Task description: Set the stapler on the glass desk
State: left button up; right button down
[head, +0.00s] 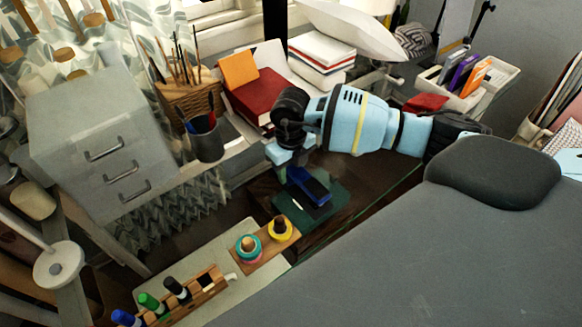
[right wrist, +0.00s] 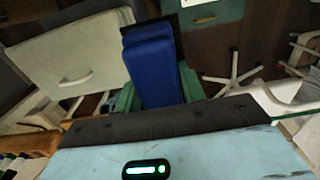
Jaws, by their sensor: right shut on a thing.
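The blue stapler (head: 309,186) is held in my right gripper (head: 290,165), over a dark green mat (head: 325,207) in the head view. I cannot tell whether it touches the mat. In the right wrist view the stapler's blue top (right wrist: 150,65) stands between the fingers of my right gripper (right wrist: 157,92), with a black part behind it. The dark glass desk (head: 375,180) shows beneath my right arm, its greenish edge running to the upper right. My left gripper is not in view.
A grey chair (head: 440,255) fills the lower right.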

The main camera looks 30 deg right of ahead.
jog(key=shift+w, duration=0.1)
jog(key=c, duration=0.8)
grip_release()
jog(key=shift+f, duration=0.1)
jog(key=shift+c, duration=0.2)
notch_tip(320, 180, up, 12)
jog(key=shift+r, duration=0.15)
